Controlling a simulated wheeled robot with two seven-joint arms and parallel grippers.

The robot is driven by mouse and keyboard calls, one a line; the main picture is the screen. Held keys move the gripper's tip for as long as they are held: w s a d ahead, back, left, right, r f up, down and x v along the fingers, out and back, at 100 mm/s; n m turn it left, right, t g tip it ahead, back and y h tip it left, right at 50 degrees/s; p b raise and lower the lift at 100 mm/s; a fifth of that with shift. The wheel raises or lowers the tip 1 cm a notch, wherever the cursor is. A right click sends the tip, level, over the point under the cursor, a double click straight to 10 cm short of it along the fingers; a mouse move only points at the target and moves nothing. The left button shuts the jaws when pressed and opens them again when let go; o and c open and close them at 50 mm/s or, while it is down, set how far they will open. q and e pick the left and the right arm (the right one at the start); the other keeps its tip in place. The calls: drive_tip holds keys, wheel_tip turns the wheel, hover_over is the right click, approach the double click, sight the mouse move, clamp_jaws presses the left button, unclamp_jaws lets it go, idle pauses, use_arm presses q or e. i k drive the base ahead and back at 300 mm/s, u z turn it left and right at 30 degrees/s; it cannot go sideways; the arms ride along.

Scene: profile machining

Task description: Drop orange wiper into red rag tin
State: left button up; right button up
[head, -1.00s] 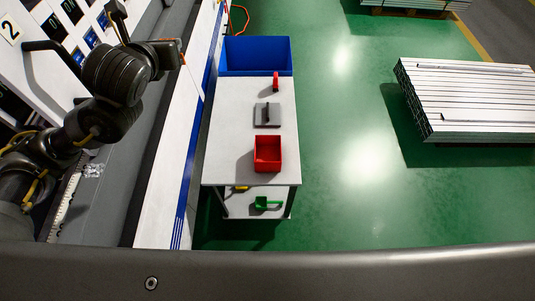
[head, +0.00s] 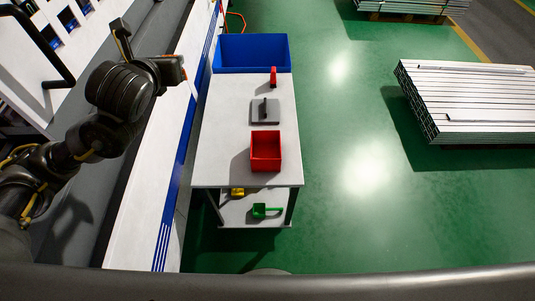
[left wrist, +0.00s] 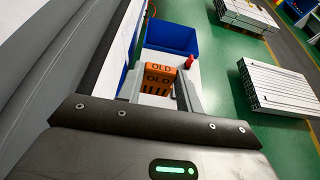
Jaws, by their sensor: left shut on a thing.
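The orange wiper (left wrist: 158,78), marked "OLD" in black, is held between the fingers of my left gripper (left wrist: 160,92) in the left wrist view. In the head view my left gripper (head: 172,70) hangs at the left, beside the white table and apart from it, with only an orange edge showing. The red rag tin (head: 266,166) is an open square box on the table's near part. It looks empty from above. My right gripper is not in view.
The white table (head: 215,150) also carries a grey plate with a dark handle (head: 265,112), a small red object (head: 273,77) and a blue bin (head: 252,52). A green object (head: 265,210) and yellow object (head: 237,192) lie on its lower shelf. Metal profiles (head: 465,100) are stacked right.

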sight(262, 156)
drive_tip(key=z, duration=2.4)
drive_tip(key=i, duration=1.85)
drive_tip(key=u, duration=3.75)
